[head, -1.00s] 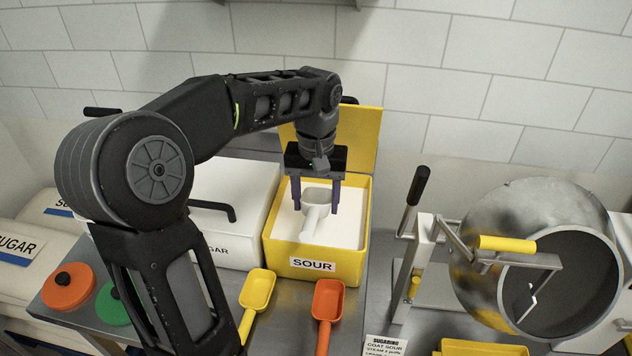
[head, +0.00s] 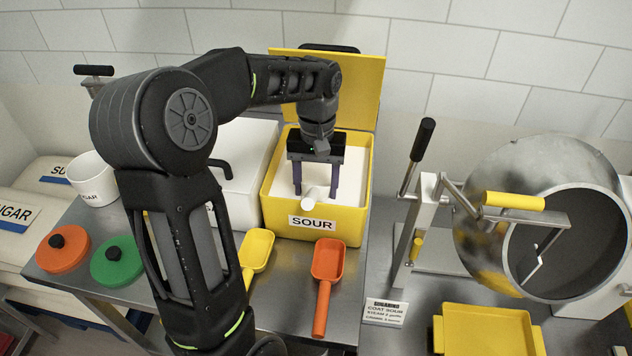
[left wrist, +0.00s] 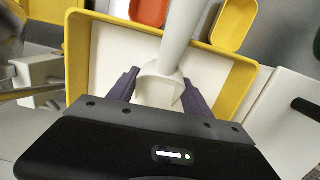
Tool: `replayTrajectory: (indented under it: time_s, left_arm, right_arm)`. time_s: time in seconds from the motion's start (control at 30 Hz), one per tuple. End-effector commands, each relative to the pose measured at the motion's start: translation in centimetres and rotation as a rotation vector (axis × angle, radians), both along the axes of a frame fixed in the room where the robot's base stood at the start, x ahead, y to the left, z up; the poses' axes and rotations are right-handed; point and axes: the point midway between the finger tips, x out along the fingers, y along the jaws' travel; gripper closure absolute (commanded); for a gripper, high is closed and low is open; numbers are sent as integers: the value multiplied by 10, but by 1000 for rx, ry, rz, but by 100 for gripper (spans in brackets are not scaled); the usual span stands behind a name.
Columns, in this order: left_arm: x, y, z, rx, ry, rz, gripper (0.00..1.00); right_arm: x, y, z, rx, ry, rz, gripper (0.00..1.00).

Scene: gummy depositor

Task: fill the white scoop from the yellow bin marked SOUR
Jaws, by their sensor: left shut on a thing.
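The yellow bin marked SOUR (head: 271,210) stands on the metal table, filled with smooth white contents (head: 356,170); its lid (head: 362,82) is raised behind it. My left gripper (head: 316,193) points down inside the bin, shut on the white scoop (head: 314,201). In the left wrist view, the gripper's fingers (left wrist: 160,90) lie on either side of the scoop's bowl (left wrist: 158,84), and its handle (left wrist: 183,35) points away toward the bin's front wall. The bowl is low at the white contents; I cannot tell how much is in it. My right gripper is in neither view.
A yellow scoop (head: 257,248) and an orange scoop (head: 327,262) lie before the bin. A white bin (head: 245,165) stands left of it. To the right are a lever (head: 418,155), a steel drum (head: 500,250) and a yellow tray (head: 488,330).

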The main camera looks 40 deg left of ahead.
Motion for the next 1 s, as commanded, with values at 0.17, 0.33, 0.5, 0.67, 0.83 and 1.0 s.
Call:
replayTrajectory:
  time_s: [0.17, 0.33, 0.5, 0.67, 0.83, 1.0]
  left_arm:
    - [-3, -1, -18, -3, 11, -1, 100]
    - [-3, -1, -21, -3, 11, -1, 100]
    - [-3, -1, -21, -3, 11, -1, 100]
    - [-3, -1, -21, -2, 11, -1, 100]
    - [-3, -1, -21, -2, 11, -1, 100]
    - [-3, -1, -21, -2, 11, -1, 100]
  right_arm:
    - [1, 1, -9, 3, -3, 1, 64]
    - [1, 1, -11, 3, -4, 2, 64]
    - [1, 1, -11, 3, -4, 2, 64]
    - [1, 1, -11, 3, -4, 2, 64]
    - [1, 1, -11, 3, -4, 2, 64]
    - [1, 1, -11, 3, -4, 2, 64]
